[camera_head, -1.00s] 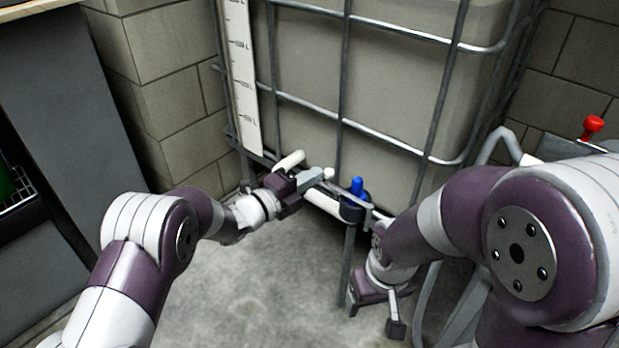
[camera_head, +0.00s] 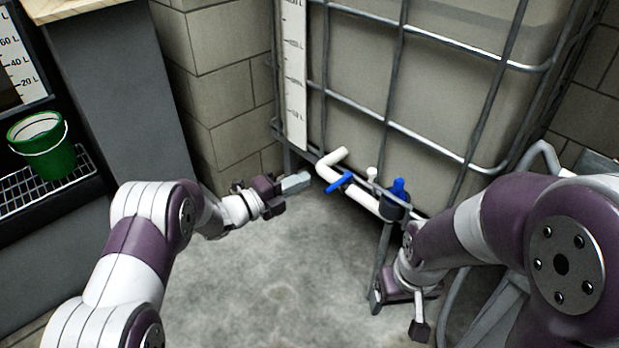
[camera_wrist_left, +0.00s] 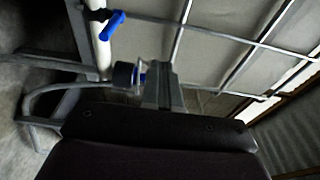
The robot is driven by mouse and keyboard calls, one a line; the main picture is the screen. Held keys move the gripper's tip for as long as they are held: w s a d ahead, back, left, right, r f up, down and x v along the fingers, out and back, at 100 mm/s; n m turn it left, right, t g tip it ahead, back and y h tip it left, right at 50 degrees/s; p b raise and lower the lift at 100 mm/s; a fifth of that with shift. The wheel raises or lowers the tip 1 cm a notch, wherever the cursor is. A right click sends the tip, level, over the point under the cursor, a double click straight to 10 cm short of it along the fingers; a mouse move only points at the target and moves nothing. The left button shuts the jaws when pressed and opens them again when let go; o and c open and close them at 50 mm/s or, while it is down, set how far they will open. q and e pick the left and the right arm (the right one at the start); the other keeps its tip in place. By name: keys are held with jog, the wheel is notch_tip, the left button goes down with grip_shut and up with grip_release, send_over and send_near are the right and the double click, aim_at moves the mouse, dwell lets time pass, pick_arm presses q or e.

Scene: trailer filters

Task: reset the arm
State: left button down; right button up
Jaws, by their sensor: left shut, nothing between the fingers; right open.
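My left gripper (camera_head: 299,183) is shut and empty, in the air to the left of the tank's white outlet pipe (camera_head: 364,198). A gap separates it from the blue valve handle (camera_head: 339,183) on that pipe. In the left wrist view its closed fingers (camera_wrist_left: 161,85) point toward the tank cage, and the blue handle (camera_wrist_left: 112,25) shows at upper left. My right gripper (camera_head: 400,311) is open and points down, low beside the stand below the blue filter housing (camera_head: 396,207). Nothing shows between its fingers.
The caged tank (camera_head: 440,85) fills the back right. A green bucket (camera_head: 46,147) stands on a wire rack (camera_head: 18,190) at the left, beside a dark cabinet (camera_head: 118,85). A block wall (camera_head: 215,80) stands behind. The concrete floor (camera_head: 275,280) between my arms is clear.

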dwell(0.4)
pick_arm(q)
jog(key=a+f+n+y, duration=0.8)
jog(key=f+n+y, duration=0.1)
jog(key=n, duration=0.3)
jog(key=s+a+n+g+y+p, duration=0.1)
jog(key=s+a+n+y+p, duration=0.25)
jog(key=a+n, duration=0.25)
jog(key=s+a+r+n+g+y+p, duration=0.1)
jog(key=s+a+r+n+g+p, duration=0.2)
jog(key=s, duration=0.5)
jog(key=s+a+r+n+g+y, duration=0.1)
jog(key=s+r+n+g, duration=0.1)
jog(key=s+r+n, duration=0.5)
jog(key=s+a+r+n+g+y+p, duration=0.1)
jog(key=s+a+r+g+p, duration=0.15)
jog(key=s, duration=0.75)
notch_tip(320, 180, up, 41)
jog(key=p, duration=3.9)
jog(key=shift+s+r+n+t, duration=0.15)
jog(key=shift+r+n+t, duration=0.05)
jog(key=shift+n+t, duration=0.25)
